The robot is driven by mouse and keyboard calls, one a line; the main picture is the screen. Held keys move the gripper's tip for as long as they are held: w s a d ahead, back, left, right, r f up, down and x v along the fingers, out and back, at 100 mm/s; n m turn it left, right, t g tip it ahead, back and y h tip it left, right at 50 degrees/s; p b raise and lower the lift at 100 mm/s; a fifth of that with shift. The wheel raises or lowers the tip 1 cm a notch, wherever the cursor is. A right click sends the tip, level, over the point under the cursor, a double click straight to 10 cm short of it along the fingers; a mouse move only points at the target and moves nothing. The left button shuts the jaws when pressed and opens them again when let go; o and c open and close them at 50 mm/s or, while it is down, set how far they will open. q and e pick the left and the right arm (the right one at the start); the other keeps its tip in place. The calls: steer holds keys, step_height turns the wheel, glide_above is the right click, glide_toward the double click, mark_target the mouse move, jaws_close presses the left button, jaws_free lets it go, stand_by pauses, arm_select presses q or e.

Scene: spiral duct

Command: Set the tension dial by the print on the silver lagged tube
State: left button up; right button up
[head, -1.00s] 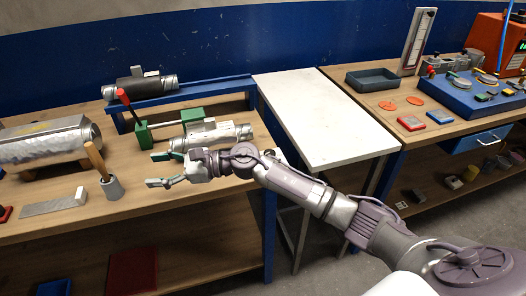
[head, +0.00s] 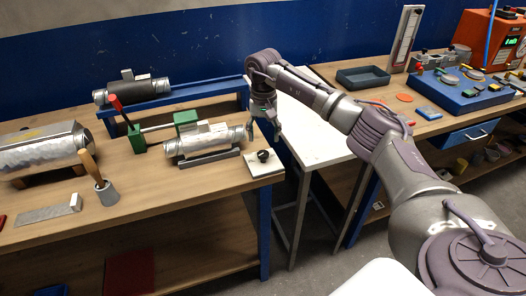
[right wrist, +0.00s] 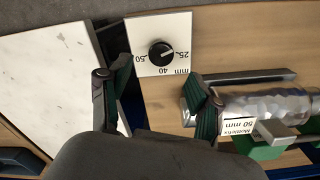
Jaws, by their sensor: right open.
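The tension dial (head: 263,157) is a black knob on a white plate at the bench's right end. In the right wrist view the dial (right wrist: 161,53) has 25, 40 and 50 mm marks around it; its pale pointer seems turned toward 25. The silver lagged tube (head: 205,142) lies on a grey cradle left of the dial. In the right wrist view the tube (right wrist: 285,103) carries a white label (right wrist: 240,126) reading 50 mm. My right gripper (head: 276,134) is open and empty above the bench's right end, apart from the dial. My left gripper is out of view.
A green clamp (head: 187,121) with a red-handled lever stands behind the tube. A black-wrapped tube (head: 140,90) rests on a blue rack behind. A large foil-covered duct (head: 40,148) lies at left. A white table (head: 318,140) adjoins on the right.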

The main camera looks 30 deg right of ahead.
mark_target(264, 153)
step_height(264, 153, down, 8)
steer(key=shift+r+p, duration=0.1)
steer(key=shift+p, duration=0.65)
steer(key=shift+c, duration=0.2)
steer(key=c, duration=1.1)
